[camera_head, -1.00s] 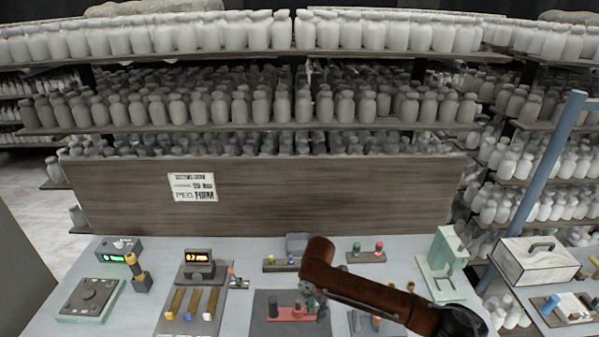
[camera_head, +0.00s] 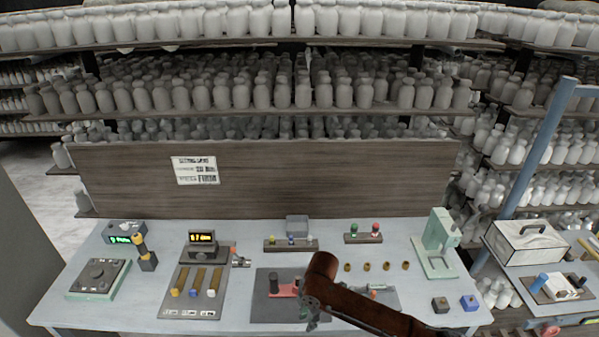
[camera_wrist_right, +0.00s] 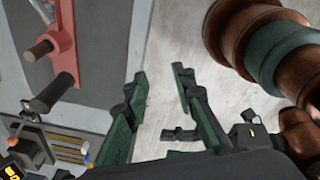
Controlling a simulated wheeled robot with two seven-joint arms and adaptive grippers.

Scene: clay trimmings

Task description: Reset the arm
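A red arm (camera_head: 286,290) with a dark upright handle (camera_head: 273,284) sits on a dark grey plate (camera_head: 262,309) at the front middle of the bench. In the right wrist view, the red arm (camera_wrist_right: 62,48) and its dark-tipped handle (camera_wrist_right: 50,93) are at upper left, apart from the fingers. My right gripper (camera_head: 312,313) hangs just right of the red arm in the head view and partly hides the plate. In the wrist view its two green-and-black fingers (camera_wrist_right: 160,73) are spread with nothing between them. My left gripper is not in view.
The bench (camera_head: 340,230) also holds a unit with three levers (camera_head: 195,282), a dial box (camera_head: 98,278), a pale green press (camera_head: 438,245), small brass pieces (camera_head: 367,267) and two small blocks (camera_head: 455,303). A wooden board (camera_head: 300,180) and jar shelves stand behind.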

